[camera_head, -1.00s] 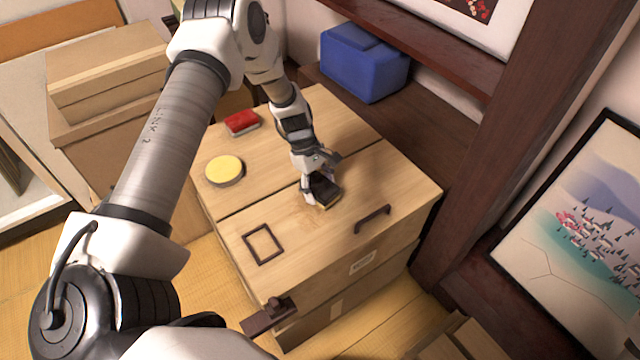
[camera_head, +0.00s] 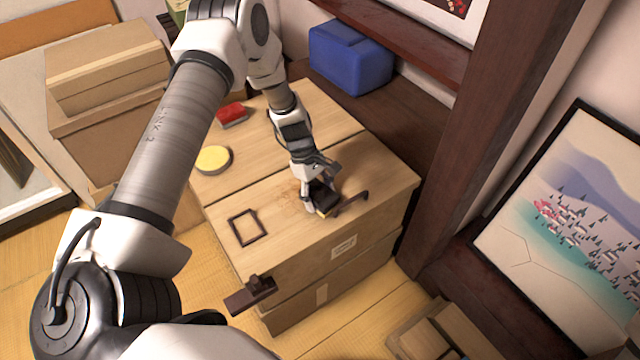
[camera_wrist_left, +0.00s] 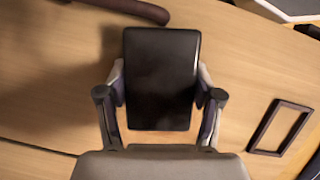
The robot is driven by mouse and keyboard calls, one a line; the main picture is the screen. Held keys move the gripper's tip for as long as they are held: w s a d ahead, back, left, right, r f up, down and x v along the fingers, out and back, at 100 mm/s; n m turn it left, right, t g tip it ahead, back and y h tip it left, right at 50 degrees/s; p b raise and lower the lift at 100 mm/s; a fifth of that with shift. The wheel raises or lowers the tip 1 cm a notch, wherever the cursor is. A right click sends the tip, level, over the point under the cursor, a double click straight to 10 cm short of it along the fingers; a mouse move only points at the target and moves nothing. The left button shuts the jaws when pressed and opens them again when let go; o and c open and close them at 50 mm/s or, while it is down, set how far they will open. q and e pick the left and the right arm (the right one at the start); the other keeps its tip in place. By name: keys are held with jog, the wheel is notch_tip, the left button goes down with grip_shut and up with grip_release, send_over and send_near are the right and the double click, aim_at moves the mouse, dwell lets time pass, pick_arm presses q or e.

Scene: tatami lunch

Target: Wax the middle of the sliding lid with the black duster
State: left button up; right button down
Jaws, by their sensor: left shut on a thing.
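The black duster (camera_head: 324,194) is in my left gripper (camera_head: 321,191), whose fingers close on its two sides. It is low over the near lid panel (camera_head: 385,178) of the wooden box, beside the dark handle (camera_head: 353,202); whether it touches the wood I cannot tell. A yellowish edge shows along its underside. In the left wrist view the duster's dark top (camera_wrist_left: 162,75) fills the space between the fingers (camera_wrist_left: 160,105). A faint brownish speckled patch (camera_head: 287,189) lies on the panel left of the duster. My right gripper is not in view.
A dark rectangular frame (camera_head: 247,228) lies on the near panel. A yellow-topped round tin (camera_head: 213,160) and a red block (camera_head: 231,113) stand on the far panel. A blue bundle (camera_head: 350,60) is behind, and a dark post (camera_head: 480,130) rises at the right.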

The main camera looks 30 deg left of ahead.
aim_at(321, 193)
pick_arm(q)
jog(key=r, duration=0.1)
jog(key=r+p, duration=0.2)
jog(key=shift+a+r, duration=0.25)
jog(key=shift+r, duration=0.1)
notch_tip(321, 193, up, 2)
jog(key=shift+d+r+p, duration=0.1)
jog(key=shift+r+p, duration=0.05)
jog(key=shift+p, duration=1)
jog(key=shift+r+p, duration=0.7)
jog(key=shift+r, duration=0.1)
jog(key=shift+w, duration=0.1)
